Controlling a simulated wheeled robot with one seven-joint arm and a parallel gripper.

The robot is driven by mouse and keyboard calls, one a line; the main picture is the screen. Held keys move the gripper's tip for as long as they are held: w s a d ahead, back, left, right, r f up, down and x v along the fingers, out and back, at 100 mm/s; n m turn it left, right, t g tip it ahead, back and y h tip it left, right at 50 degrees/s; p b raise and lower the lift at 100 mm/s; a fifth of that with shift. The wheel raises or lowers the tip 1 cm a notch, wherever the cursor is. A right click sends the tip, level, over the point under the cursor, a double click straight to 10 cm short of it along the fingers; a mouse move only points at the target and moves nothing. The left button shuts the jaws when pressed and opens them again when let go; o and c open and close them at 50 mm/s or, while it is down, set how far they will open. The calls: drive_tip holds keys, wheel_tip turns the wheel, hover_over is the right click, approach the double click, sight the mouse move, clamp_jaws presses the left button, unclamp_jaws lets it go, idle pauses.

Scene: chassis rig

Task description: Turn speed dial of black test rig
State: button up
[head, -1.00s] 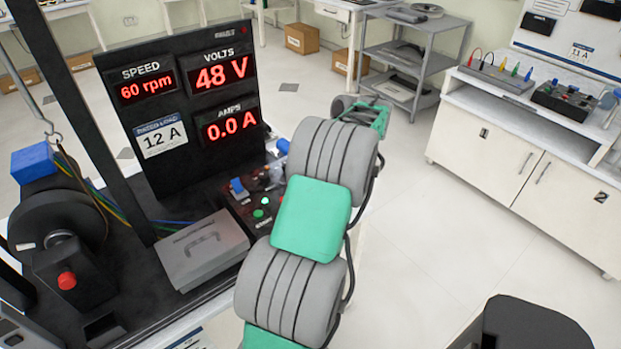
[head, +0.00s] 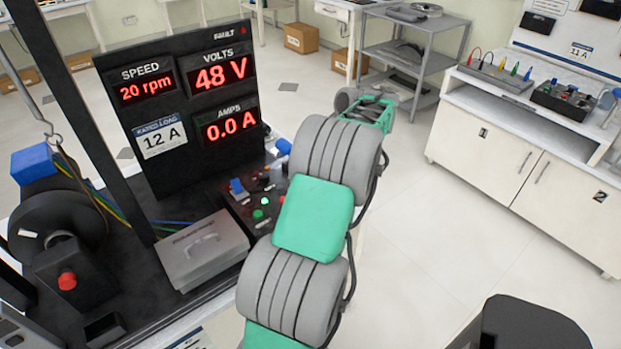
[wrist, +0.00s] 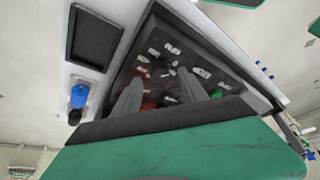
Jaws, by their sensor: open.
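The black test rig (head: 186,172) stands at left in the head view. Its speed display (head: 147,87) reads 20 rpm. The control panel (head: 243,206) carries a blue switch (head: 237,187) and a green button (head: 258,214); my arm covers its right part. I cannot pick out the speed dial for certain. In the wrist view, my gripper (wrist: 160,80) is open, its two grey fingers reaching over the labelled control panel (wrist: 172,50). I see nothing clearly held between them, and contact cannot be told.
A grey lidded box (head: 203,252) sits left of the controls. The rig's wheel (head: 50,220) and red button (head: 67,281) are at far left. A white cabinet (head: 480,165) stands at right, a grey shelf (head: 420,50) behind. Floor between is clear.

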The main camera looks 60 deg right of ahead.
drive_tip(key=p+v, duration=0.1)
drive_tip(key=v, duration=0.4)
drive_tip(key=shift+r, duration=0.2)
drive_tip(key=shift+s, duration=0.1)
